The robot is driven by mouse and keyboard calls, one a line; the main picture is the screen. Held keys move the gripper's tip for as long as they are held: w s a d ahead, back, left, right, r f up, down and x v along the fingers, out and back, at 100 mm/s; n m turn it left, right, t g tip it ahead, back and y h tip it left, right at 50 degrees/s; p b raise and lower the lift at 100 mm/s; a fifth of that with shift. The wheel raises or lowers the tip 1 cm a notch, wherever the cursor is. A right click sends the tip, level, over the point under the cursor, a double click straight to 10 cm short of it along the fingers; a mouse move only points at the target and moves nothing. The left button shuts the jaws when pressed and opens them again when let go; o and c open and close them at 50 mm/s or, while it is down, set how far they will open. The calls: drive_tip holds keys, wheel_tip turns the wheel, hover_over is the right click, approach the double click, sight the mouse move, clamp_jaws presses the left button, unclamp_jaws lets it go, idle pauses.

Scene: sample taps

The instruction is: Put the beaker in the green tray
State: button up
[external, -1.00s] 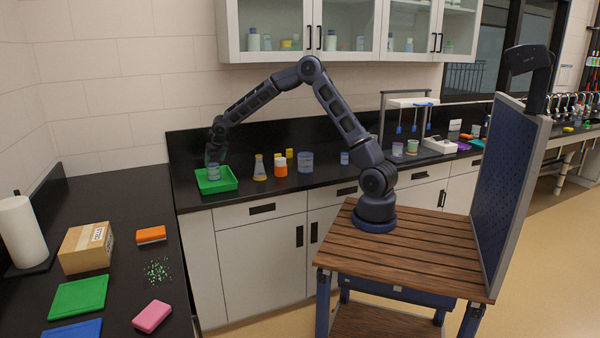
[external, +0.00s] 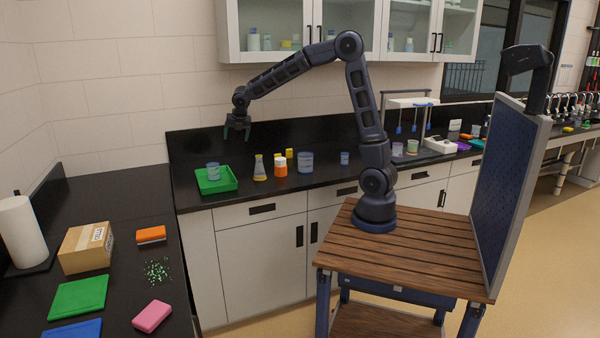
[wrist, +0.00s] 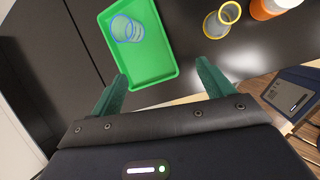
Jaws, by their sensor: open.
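The beaker (external: 213,171) is clear with blue markings and stands upright inside the green tray (external: 230,184) on the black counter. In the wrist view the beaker (wrist: 124,28) is near the upper left part of the tray (wrist: 152,72), apart from my fingers. My gripper (external: 237,134) is open and empty, above the tray and a little to the right of the beaker. Its two green fingers (wrist: 160,88) show spread apart in the wrist view.
A cardboard box (external: 87,247) sits on the left counter. Wall cabinets (external: 350,30) hang above.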

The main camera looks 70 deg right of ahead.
drive_tip(key=s+r+m, duration=0.4)
drive_tip(key=s+m, duration=0.3)
drive_tip(key=s, duration=0.6)
drive_tip(key=s+r+m, duration=0.4)
drive_tip(key=s+m, duration=0.3)
drive_tip(key=s, duration=0.5)
drive_tip(key=s+f+m+y, duration=0.2)
drive_tip(key=s+m, duration=0.8)
drive_tip(key=s, duration=0.9)
drive_tip(key=shift+f+m, duration=0.3)
drive_tip(key=shift+f, duration=0.1)
